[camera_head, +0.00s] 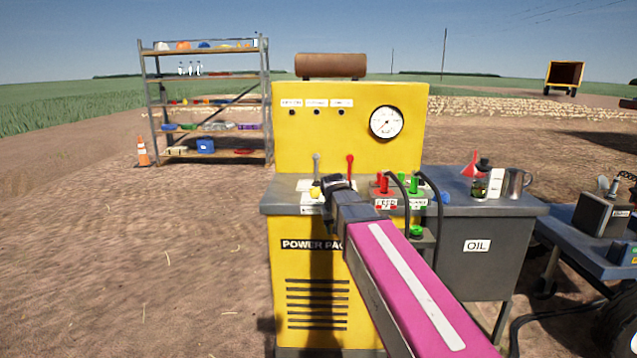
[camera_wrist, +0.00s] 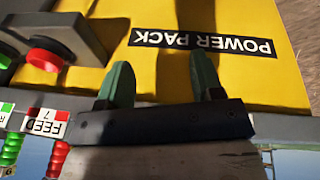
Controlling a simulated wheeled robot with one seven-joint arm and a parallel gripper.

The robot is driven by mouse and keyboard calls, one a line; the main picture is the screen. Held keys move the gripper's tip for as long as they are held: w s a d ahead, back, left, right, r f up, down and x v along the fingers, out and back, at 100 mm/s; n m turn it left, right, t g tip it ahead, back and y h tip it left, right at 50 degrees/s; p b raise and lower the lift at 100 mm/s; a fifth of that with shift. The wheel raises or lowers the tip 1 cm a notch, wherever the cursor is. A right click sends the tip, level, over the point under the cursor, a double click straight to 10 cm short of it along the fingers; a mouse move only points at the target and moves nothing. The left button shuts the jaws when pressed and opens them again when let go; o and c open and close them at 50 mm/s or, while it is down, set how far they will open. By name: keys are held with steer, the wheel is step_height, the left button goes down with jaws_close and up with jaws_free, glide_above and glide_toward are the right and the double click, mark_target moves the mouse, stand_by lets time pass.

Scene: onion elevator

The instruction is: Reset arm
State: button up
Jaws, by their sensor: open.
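My arm (camera_head: 415,285), magenta with a white stripe, reaches forward over the front of the yellow power pack (camera_head: 300,255). My gripper (camera_head: 335,182) is at the power pack's grey top ledge, near a grey lever (camera_head: 316,167) and a red lever (camera_head: 350,167). In the wrist view my gripper (camera_wrist: 162,75) shows two green fingers spread wide apart, with nothing between them. The "POWER PACK" label (camera_wrist: 203,42) appears upside down beyond the fingers. Part of the ledge is hidden behind my arm.
Red couplings (camera_head: 383,183), green couplings (camera_head: 414,184) and black hoses stand right of my gripper. A grey oil cabinet (camera_head: 476,270) carries a jar, a jug and a funnel. A blue cart (camera_head: 600,225) is at right. Shelves (camera_head: 205,133) and a cone (camera_head: 142,151) stand back left. Left ground is open.

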steer(key=s+d+f+g, duration=0.1)
steer(key=s+d+f, duration=0.3)
steer(key=f, duration=0.3)
steer(key=s+d+f+m+g+y, duration=0.1)
steer(key=s+d+f, duration=0.3)
steer(key=s+f, duration=0.3)
steer(key=s+d+f+g, duration=0.1)
steer(key=s+d+f, duration=0.3)
steer(key=f, duration=0.4)
steer(key=shift+s+d+f+m, duration=0.3)
steer(key=shift+s+f, duration=0.1)
steer(key=shift+s, duration=0.3)
stand_by(1.0)
